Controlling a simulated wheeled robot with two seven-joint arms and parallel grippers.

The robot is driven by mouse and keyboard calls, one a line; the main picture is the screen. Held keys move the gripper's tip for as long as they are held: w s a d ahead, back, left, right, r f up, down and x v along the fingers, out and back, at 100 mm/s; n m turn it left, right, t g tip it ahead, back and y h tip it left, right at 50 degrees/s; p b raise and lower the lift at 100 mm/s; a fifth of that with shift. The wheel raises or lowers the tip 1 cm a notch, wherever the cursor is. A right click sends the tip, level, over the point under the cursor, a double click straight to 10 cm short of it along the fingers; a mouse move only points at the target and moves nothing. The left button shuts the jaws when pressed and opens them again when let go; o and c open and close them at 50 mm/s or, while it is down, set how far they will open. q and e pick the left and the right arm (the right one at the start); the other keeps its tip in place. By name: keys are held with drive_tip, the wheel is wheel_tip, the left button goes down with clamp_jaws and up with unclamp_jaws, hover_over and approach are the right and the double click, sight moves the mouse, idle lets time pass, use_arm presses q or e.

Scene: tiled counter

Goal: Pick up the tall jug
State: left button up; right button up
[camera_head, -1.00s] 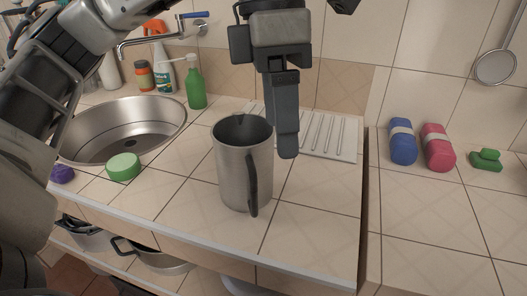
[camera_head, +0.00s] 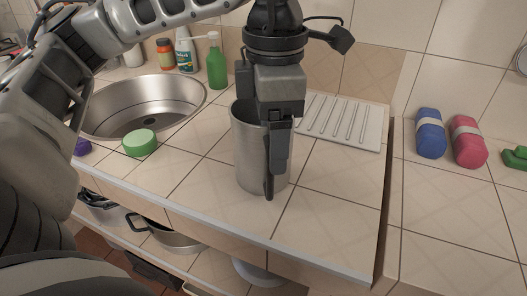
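The tall jug (camera_head: 250,160) is a grey metal cylinder standing upright on the tiled counter, right of the sink. My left gripper (camera_head: 279,150) points down over the jug's right side. My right gripper is not in view.
A round sink (camera_head: 145,104) and a green sponge (camera_head: 140,142) lie to the left. A green spray bottle (camera_head: 217,65) stands behind. A ribbed draining area (camera_head: 345,122) lies behind the jug to the right. The front counter edge is near.

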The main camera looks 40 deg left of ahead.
sight(265, 155)
use_arm(q)
drive_tip(key=f, duration=0.4)
drive_tip(key=shift+s+a+f, duration=0.15)
drive_tip(key=shift+a+f, duration=0.05)
drive_tip(key=shift+f, duration=0.05)
drive_tip(key=shift+c, duration=0.4)
drive_tip(key=c, duration=1.4)
drive_tip(key=shift+r, duration=0.1)
